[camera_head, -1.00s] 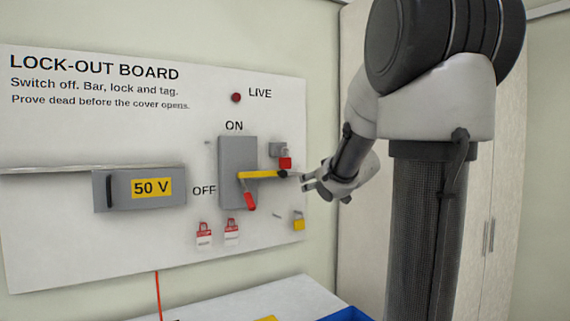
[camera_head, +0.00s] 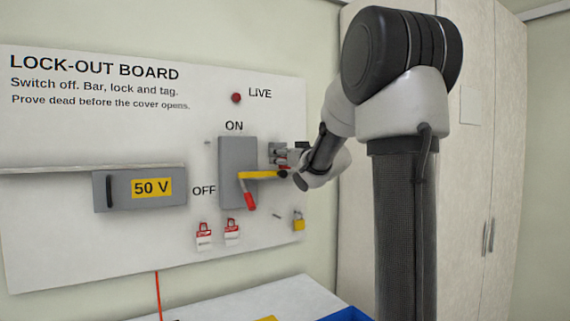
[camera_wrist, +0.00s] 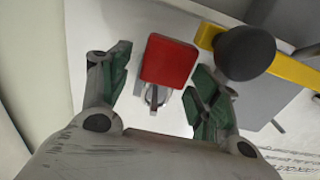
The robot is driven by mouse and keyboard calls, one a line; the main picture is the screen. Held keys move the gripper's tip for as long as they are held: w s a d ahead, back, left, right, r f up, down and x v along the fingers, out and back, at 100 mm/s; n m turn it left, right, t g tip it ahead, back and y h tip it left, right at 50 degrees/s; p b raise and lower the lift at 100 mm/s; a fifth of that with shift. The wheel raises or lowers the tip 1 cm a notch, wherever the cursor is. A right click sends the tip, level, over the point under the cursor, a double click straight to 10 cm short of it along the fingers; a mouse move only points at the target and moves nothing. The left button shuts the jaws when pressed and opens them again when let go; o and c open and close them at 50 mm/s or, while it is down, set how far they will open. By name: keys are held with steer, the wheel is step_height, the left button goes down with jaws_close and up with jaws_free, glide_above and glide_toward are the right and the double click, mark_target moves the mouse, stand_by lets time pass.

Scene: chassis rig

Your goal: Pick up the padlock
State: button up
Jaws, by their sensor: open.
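The red padlock (camera_wrist: 168,62) shows in the wrist view as a red block with a grey metal shackle below it, in front of the white board. My gripper (camera_wrist: 160,66) is open, with one green-padded finger on each side of the padlock and a visible gap on the left. The gap at the right finger is narrow. In the head view, my gripper (camera_head: 285,157) is at the board, right of the switch box, and mostly hides the red padlock.
Close beside my gripper is the yellow bar (camera_wrist: 283,68) with its dark knob (camera_wrist: 245,52). A blue bin (camera_head: 347,314) is below.

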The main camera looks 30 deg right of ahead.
steer(key=c, duration=1.1)
steer(key=shift+c, duration=0.3)
steer(key=shift+r, duration=0.1)
steer(key=shift+r, duration=0.25)
steer(key=s, duration=1.7)
steer(key=shift+w+r, duration=0.15)
steer(key=shift+w, duration=8.35)
steer(key=s, duration=0.9)
steer(key=shift+r, duration=0.2)
